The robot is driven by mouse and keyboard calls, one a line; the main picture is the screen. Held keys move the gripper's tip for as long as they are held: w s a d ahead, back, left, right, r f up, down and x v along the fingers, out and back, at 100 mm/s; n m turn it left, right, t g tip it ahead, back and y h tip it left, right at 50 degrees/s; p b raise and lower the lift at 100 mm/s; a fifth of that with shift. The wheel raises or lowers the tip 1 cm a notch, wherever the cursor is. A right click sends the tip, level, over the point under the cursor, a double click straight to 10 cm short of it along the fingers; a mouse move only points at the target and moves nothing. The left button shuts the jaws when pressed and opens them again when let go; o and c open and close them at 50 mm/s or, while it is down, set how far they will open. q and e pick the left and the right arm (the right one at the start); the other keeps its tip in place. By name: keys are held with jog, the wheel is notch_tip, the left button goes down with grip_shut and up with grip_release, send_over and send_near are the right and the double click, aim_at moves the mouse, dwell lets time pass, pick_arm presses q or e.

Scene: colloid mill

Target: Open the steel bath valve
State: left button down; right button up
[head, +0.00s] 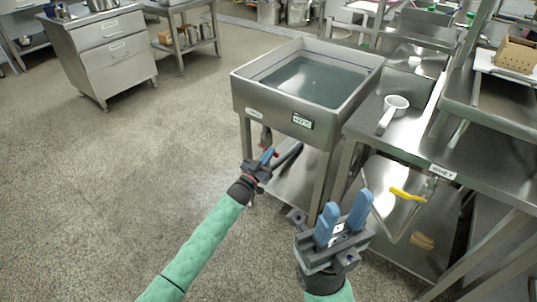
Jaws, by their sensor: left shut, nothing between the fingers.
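The steel bath (245,92) is a square steel basin on legs, holding greyish liquid, in the middle of the head view. Under its front left side a grey valve body (265,136) hangs down, and a small piece of red, apparently its handle (275,153), shows beside my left fingertips. My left gripper (267,155) is shut and empty, right at the valve; whether it touches the handle I cannot tell. The gripper partly hides the valve. My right gripper (344,217) is open and empty, its blue fingers pointing up, in front of the bath's right leg.
A steel table (407,128) labelled WHEY stands right of the bath, with a white ladle (391,110) on it. A yellow valve handle (408,194) is on a pipe below its edge. A drawer cabinet (105,55) stands back left. The floor at left is clear.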

pick_arm(q)
jog(key=shift+f+m+h, duration=0.3)
jog(key=shift+m, duration=0.3)
jog(key=w+a+f+m+g, duration=0.1)
jog(key=a+f+m+g, duration=0.1)
jog(key=m, duration=0.8)
jog(key=w+a+f+m+g+h+p, duration=0.1)
jog(key=f+m+g, duration=0.4)
jog(key=m, duration=0.5)
jog(key=shift+w+a+f+m, duration=0.25)
jog(key=shift+w+a+m, duration=0.05)
jog(key=shift+w+a, duration=0.35)
jog(key=shift+p, duration=0.3)
